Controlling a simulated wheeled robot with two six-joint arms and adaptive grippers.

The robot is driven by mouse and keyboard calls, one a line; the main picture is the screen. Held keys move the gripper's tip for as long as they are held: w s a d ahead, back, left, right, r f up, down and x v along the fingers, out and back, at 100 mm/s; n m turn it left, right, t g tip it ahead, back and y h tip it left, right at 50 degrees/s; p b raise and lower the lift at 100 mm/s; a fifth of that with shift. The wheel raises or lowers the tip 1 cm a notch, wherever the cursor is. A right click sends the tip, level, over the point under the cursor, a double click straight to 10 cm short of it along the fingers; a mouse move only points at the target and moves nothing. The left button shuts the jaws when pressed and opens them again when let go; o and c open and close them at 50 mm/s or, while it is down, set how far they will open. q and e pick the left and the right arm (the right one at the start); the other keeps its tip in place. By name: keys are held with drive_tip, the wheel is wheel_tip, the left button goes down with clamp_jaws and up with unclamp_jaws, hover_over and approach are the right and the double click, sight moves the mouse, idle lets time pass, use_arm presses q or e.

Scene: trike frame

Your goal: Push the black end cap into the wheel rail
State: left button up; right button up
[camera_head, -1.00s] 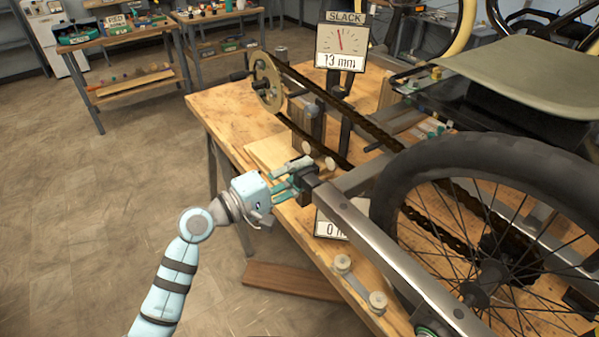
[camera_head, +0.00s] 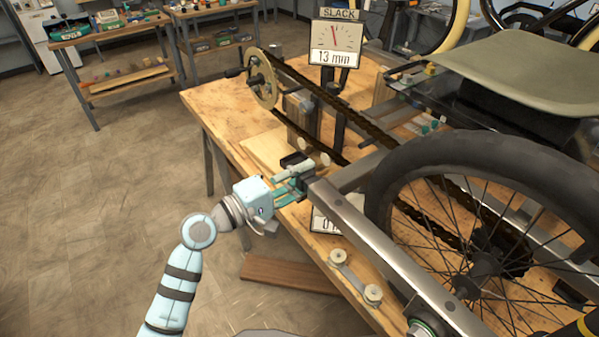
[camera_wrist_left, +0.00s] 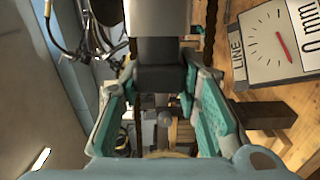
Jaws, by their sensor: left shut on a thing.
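The wheel rail (camera_head: 372,240) is a long grey square bar running from the wheel toward my left gripper. It also shows at the top of the left wrist view (camera_wrist_left: 158,18). My left gripper (camera_head: 293,184) is at the rail's near-left end, its teal-padded fingers shut on the black end cap (camera_wrist_left: 160,78). In the left wrist view the cap lies between the fingers, in line with the rail and against its end. I cannot tell how deep it sits. In the head view the fingers partly hide the cap. My right gripper is not in view.
The spoked wheel (camera_head: 470,285) stands right of the rail. A SLACK gauge (camera_head: 336,43) reads 13 mm behind; the LINE gauge (camera_wrist_left: 272,42) is beside the rail. A chain (camera_head: 330,100) runs to a sprocket (camera_head: 262,78). The floor at left is clear.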

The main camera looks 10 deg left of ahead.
use_arm(q)
drive_tip(key=shift+s+d+p, duration=0.4)
drive_tip(key=shift+s+d, duration=0.15)
drive_tip(key=shift+d, duration=0.1)
drive_tip(key=o, duration=1.1)
drive_tip(key=v, duration=1.2)
drive_tip(key=shift+d, duration=0.1)
drive_tip(key=shift+s, duration=0.1)
